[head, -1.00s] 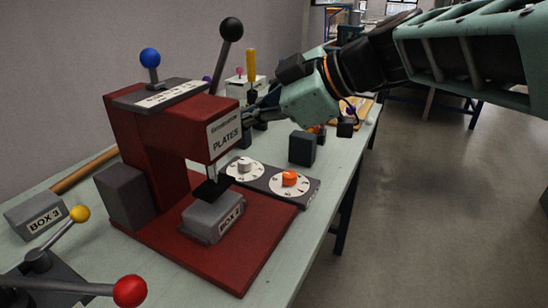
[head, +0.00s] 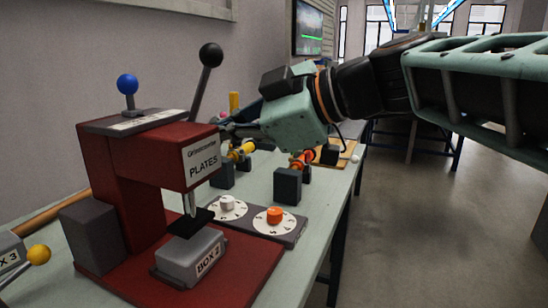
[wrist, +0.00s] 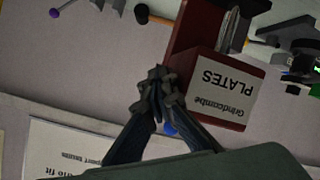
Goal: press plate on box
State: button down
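The red press (head: 105,165), labelled Grindcombe PLATES, stands on the bench at left. Its head shows upside down in the wrist view (wrist: 190,100). A dark plate (head: 190,223) sits under the press ram, just over or on the grey BOX 2 (head: 190,258); I cannot tell whether they touch. A black-ball lever (head: 205,75) rises behind the press head, and a blue-ball lever (head: 127,88) stands on top. My gripper (wrist: 157,78) has its fingertips together with nothing visible between them. In the head view it is beside the press head's far right side, its tips partly hidden.
A dial panel (head: 250,220) with white and orange knobs lies right of the press. Dark blocks (head: 288,186) and yellow and orange parts stand behind it. BOX 3 (head: 10,255) and a yellow-ball lever (head: 38,255) are at the left edge. Open floor lies to the right.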

jog(key=c, duration=2.6)
grip_release()
jog(key=shift+c, duration=0.2)
jog(key=o, duration=0.4)
